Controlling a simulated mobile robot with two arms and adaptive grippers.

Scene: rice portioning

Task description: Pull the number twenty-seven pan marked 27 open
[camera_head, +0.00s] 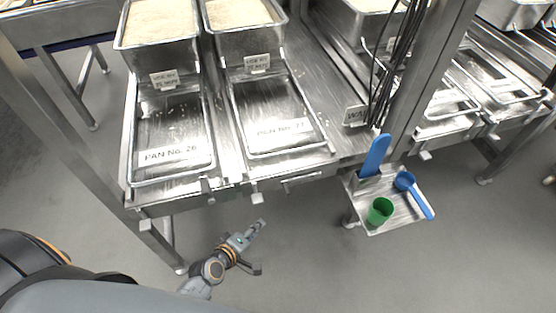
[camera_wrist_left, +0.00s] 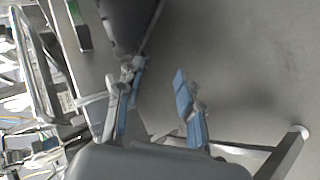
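The pan marked 27 (camera_head: 243,118) is a shallow steel tray in the head view, with its label plate (camera_head: 281,129) lying near its front end. It sits in the steel counter, right of the pan marked 26 (camera_head: 140,176). A small pull tab (camera_head: 257,198) shows at the counter's front edge below it. My left gripper (camera_head: 260,245) is below and in front of that edge, apart from the pan. In the left wrist view its two blue-padded fingers (camera_wrist_left: 158,73) are spread with nothing between them. My right gripper is not in view.
Deep bins of rice (camera_head: 238,14) stand behind the pans. To the right, a small steel shelf (camera_head: 400,212) holds a green cup (camera_head: 380,211), a blue scoop (camera_head: 405,181) and a blue paddle (camera_head: 376,155). A steel table leg (camera_head: 168,232) stands left of my gripper. The floor in front is clear.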

